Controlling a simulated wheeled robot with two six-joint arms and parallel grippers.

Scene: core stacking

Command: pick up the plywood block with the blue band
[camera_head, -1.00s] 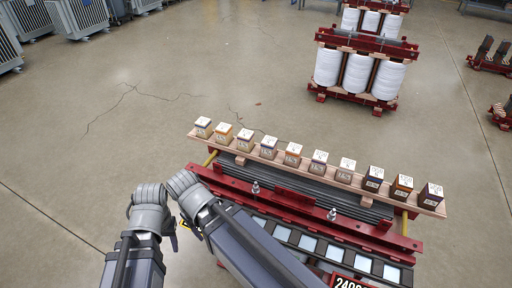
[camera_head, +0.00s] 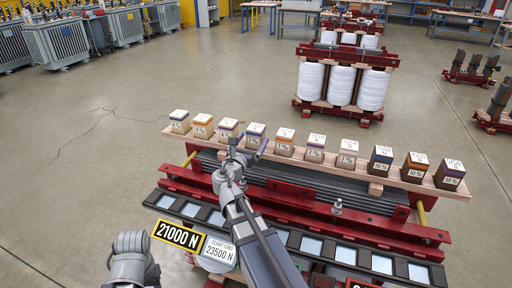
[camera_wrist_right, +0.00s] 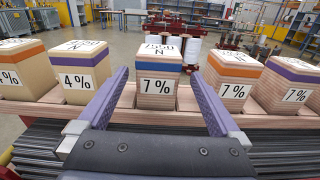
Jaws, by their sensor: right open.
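The plywood block with the blue band (camera_head: 256,132) stands upright in the row on the wooden plank, fourth from the left. In the right wrist view this block (camera_wrist_right: 158,78) is centred, with layered sides, a blue band near its top and a "7 %" label. My right gripper (camera_head: 247,150) is open at the near side of the row. In its wrist view, the two purple fingers appear to the left and right of the block, with a gap on each side. I cannot tell whether the fingertips reach past its front face. My left gripper is out of view; only part of that arm shows at the lower left.
Close neighbours are a pale purple-banded "4 %" block (camera_wrist_right: 78,74) on the left and an orange-banded "7 %" block (camera_wrist_right: 232,82) on the right. The plank (camera_head: 400,180) lies over a red-framed core (camera_head: 290,192). Sign plates (camera_head: 179,236) are in front. The floor left is clear.

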